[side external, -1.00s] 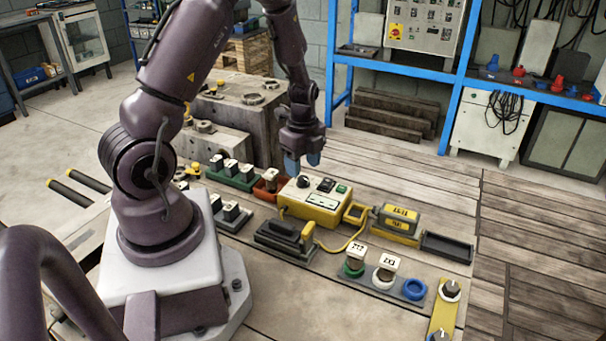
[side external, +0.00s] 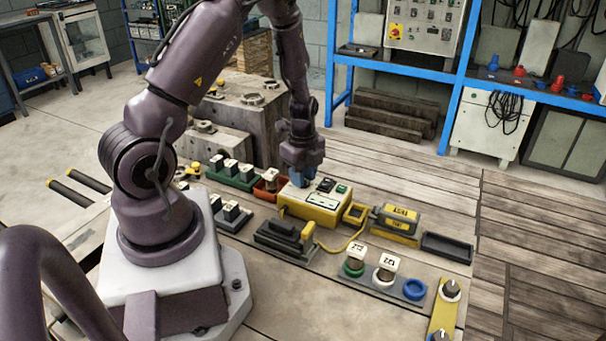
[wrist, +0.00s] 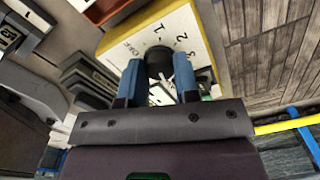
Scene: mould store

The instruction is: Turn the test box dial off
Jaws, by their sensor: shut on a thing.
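The yellow test box (side external: 309,210) with a pale top stands on the bench in the middle of the side external view. Its black dial (wrist: 159,66) shows in the wrist view, with the marks OFF, 1 and 2 printed around it. My gripper (wrist: 159,78) is over the box top, its blue fingers on either side of the dial and shut on it. In the side external view my gripper (side external: 299,184) hides the dial. The dial's pointer is hidden, so I cannot tell its setting.
A yellow meter (side external: 397,222) and a dark tray (side external: 447,247) stand right of the box. A black-handled device (side external: 284,235) sits in front. A green rack (side external: 231,175) of labelled blocks and a red holder (side external: 267,188) are at left. Concrete blocks (side external: 247,115) rise behind.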

